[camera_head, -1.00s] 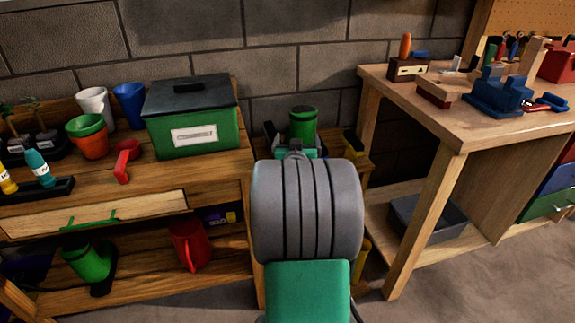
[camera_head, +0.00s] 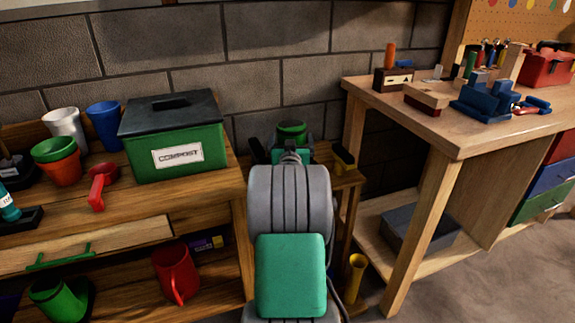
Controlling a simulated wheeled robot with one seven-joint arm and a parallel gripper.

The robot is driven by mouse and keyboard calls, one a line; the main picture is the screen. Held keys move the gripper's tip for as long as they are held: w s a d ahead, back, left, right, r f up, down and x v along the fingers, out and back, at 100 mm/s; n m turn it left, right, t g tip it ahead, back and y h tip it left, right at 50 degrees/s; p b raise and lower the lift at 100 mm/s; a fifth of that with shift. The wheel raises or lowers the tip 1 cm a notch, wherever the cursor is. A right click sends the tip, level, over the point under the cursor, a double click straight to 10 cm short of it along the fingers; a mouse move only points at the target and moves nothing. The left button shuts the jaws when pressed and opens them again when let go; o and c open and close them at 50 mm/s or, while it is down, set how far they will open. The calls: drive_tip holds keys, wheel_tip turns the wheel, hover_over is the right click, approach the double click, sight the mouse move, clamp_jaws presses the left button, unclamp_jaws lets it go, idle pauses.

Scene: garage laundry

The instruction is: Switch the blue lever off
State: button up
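I cannot make out a blue lever for certain in the head view. A blue vise-like tool (camera_head: 487,100) sits on the workbench at the right, with a small blue-and-red item (camera_head: 532,105) beside it. I cannot tell whether either has the lever. My grey and green arm stands in the lower middle and reaches away from the camera. My gripper is not visible; the arm's far end is hidden behind its own links.
A green compost box (camera_head: 176,155), cups and pots stand on the left wooden table (camera_head: 225,190). A red mug (camera_head: 175,273) is on its lower shelf. The wooden workbench (camera_head: 455,125) is at the right, with a red toolbox (camera_head: 548,68) on it. A yellow tube (camera_head: 356,275) stands between them.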

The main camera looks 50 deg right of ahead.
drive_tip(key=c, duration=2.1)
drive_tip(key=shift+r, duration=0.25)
